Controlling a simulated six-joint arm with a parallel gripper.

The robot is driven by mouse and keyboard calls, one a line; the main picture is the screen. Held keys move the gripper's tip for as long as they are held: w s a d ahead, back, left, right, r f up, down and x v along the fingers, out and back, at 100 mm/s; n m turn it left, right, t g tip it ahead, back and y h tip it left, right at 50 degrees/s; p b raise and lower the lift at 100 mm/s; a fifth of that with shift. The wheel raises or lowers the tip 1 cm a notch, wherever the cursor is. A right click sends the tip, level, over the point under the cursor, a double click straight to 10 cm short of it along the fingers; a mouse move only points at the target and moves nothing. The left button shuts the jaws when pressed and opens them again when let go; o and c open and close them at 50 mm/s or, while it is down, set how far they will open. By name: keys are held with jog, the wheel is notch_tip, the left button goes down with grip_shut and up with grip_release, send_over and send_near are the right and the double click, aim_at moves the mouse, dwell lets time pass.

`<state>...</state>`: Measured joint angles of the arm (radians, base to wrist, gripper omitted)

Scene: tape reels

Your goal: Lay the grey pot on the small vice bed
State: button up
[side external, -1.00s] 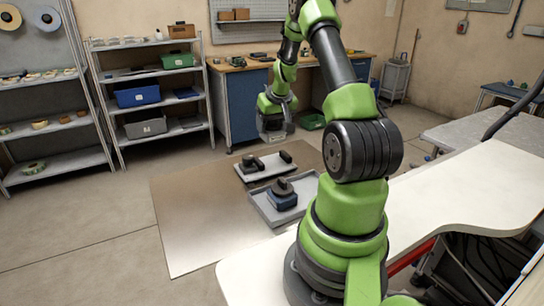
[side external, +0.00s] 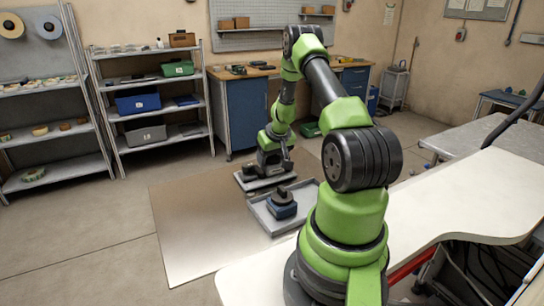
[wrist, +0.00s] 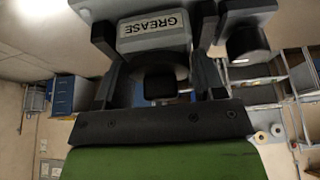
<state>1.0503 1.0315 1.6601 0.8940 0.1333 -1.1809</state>
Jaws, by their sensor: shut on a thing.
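The grey pot (wrist: 155,50) carries a pale label reading GREASE, upside down in the wrist view. It sits between the two dark fingers of my gripper (wrist: 155,58), which is shut on it. In the side view my gripper (side external: 268,170) is low over a light grey plate with dark blocks, which looks like the small vice bed (side external: 260,185). My gripper hides most of this plate and the pot there. I cannot tell whether the pot touches the bed. A dark round part (wrist: 248,43) stands right of the pot in the wrist view.
A bare floor mat (side external: 195,225) spreads to the left. Shelving and a blue workbench (side external: 239,115) stand behind.

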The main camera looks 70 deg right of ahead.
jog(key=shift+f, duration=0.1)
jog(key=o, duration=1.2)
